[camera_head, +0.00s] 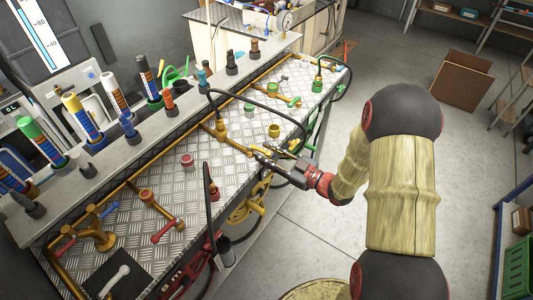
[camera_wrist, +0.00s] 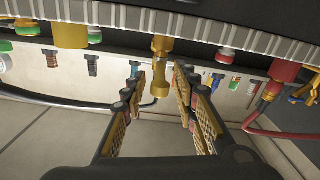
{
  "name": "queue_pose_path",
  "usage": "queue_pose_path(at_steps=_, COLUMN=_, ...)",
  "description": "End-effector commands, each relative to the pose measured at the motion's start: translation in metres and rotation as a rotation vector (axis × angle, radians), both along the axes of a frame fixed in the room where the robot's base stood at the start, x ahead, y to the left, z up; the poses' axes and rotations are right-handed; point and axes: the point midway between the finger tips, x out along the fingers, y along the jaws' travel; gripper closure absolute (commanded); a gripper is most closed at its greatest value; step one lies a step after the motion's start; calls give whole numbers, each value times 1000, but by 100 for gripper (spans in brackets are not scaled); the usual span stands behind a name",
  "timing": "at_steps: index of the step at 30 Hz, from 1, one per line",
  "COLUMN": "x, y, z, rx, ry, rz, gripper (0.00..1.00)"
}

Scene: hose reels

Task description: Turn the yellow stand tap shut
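A short yellow round tap head (camera_head: 274,130) stands on the tread-plate bench top, just behind my gripper. A yellow cylinder that looks like it shows at upper left in the wrist view (camera_wrist: 70,35). My gripper (camera_head: 268,155) is at the bench's front edge, reaching in from the right. Nothing is held.
A brass pipe (camera_head: 233,143) and a black hose (camera_head: 255,102) run close to the gripper. A yellow hose reel (camera_head: 247,206) hangs below the front edge.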

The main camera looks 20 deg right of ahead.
Motion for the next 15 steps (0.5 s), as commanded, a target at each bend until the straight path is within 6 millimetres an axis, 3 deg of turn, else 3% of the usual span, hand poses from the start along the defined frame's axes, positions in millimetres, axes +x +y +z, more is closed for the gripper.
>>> queue_pose_path(at_steps=15, x=0, y=0, z=0, rx=0, ry=0, rz=0, gripper=100)
